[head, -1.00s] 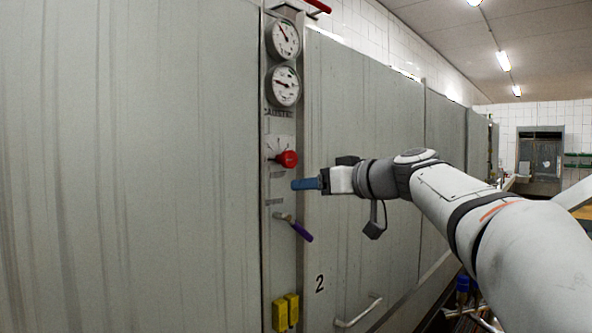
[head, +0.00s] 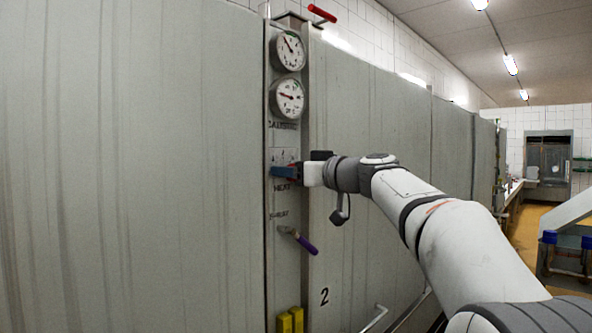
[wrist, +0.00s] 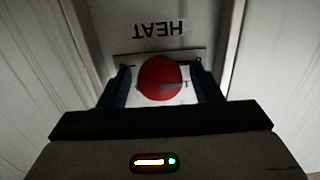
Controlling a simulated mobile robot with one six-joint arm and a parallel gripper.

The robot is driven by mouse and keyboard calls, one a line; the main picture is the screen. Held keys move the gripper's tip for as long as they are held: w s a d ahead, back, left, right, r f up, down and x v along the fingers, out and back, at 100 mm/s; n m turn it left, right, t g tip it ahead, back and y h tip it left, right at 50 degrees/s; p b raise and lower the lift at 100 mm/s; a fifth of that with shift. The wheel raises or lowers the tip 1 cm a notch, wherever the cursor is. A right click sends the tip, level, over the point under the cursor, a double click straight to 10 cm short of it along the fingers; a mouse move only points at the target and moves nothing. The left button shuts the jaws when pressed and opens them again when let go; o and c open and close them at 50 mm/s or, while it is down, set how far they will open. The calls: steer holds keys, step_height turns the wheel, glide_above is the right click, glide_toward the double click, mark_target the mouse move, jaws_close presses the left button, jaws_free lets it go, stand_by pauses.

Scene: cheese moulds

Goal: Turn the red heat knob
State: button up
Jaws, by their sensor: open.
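The red heat knob (wrist: 160,78) sits on a panel strip beside a label reading HEAT, which is upside down in the wrist view. My gripper (wrist: 163,88) is open, with one dark blue finger on each side of the knob. I see a gap at each side, so the fingers look apart from the knob. In the head view my gripper (head: 284,171) is at the narrow control strip (head: 283,255), just above the HEAT label, and its blue fingers hide nearly all of the knob.
Two round gauges (head: 289,97) are above on the strip. A purple-handled lever (head: 305,244) sticks out below my gripper, and yellow blocks (head: 284,322) are lower down. A red handle (head: 321,13) is at the top. Flat grey panels stand on both sides.

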steer(key=shift+c, duration=0.6)
steer(key=c, duration=0.9)
steer(key=shift+o, duration=0.2)
steer(key=shift+m, duration=0.3)
steer(key=m+b, duration=0.1)
steer(key=m, duration=0.2)
steer(key=shift+f+m+b, duration=0.15)
steer(key=shift+m+b, duration=0.15)
steer(key=shift+b, duration=0.05)
steer(key=m, duration=0.4)
steer(key=shift+w+d+m, duration=0.1)
steer(key=shift+m, duration=0.2)
steer(key=m, duration=0.4)
steer(key=shift+m, duration=0.3)
steer(key=shift+f+m+p, duration=0.1)
steer(key=shift+m+p, duration=0.65)
steer(key=shift+m, duration=1.35)
